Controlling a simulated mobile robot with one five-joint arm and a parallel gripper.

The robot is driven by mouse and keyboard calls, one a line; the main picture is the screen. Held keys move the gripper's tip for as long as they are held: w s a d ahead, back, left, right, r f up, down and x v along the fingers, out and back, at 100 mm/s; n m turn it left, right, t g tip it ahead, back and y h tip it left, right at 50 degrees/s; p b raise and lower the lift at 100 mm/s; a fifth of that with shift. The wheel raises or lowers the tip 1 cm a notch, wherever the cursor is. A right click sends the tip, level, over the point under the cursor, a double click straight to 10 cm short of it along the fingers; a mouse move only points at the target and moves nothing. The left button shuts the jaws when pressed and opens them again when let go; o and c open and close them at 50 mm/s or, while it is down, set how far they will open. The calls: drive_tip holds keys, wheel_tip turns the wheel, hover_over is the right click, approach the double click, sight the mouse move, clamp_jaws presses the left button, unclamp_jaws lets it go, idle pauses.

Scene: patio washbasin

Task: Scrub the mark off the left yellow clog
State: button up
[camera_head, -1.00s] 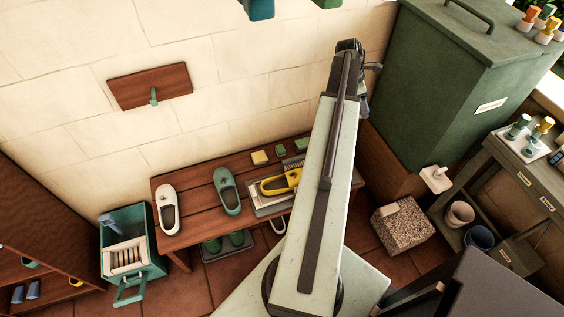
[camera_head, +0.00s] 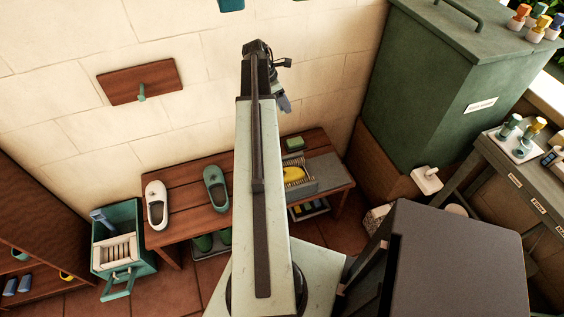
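A yellow clog (camera_head: 294,174) lies on a grey tray (camera_head: 322,172) at the right end of the wooden bench (camera_head: 185,182). My arm hides its left part, and no mark can be made out on it. A brush-like strip of bristles lies along its far side. My gripper (camera_head: 284,103) is raised in front of the wall, above and behind the bench. It is small and dark, and I cannot tell whether its fingers are open or hold anything. A green block (camera_head: 295,143) sits at the back of the bench.
A white clog (camera_head: 157,205) and a teal clog (camera_head: 216,189) stand on the bench's left part. A teal crate (camera_head: 139,217) stands left of it. A large green cabinet (camera_head: 440,90) rises at right, near a grey side table (camera_head: 520,185). A wall board with a peg (camera_head: 139,82) hangs at left.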

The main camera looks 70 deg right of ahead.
drive_tip(key=s+a+f+m+b, duration=0.1)
drive_tip(key=a+f+b, duration=0.3)
drive_tip(key=f+b, duration=0.6)
drive_tip(key=s+a+f+m+b, duration=0.1)
drive_tip(key=a+f+b, duration=0.4)
drive_tip(key=f+b, duration=0.6)
wheel_tip(320, 180, down, 3)
drive_tip(key=shift+s+a+r+m+g+y, duration=0.2)
drive_tip(key=shift+s+m+g+y, duration=0.15)
drive_tip(key=shift+s, duration=0.25)
drive_tip(key=shift+f+b, duration=0.15)
drive_tip(key=shift+b, duration=0.15)
wheel_tip(320, 180, down, 5)
drive_tip(key=b, duration=0.4)
drive_tip(key=shift+r+b, duration=0.2)
drive_tip(key=shift+b, duration=0.1)
drive_tip(key=shift+f+b, duration=0.7)
drive_tip(key=shift+s+d+r, duration=0.1)
drive_tip(key=shift+s+d, duration=0.4)
drive_tip(key=shift+s, duration=0.1)
drive_tip(key=shift+w+a, duration=0.95)
drive_tip(key=shift+w, duration=0.25)
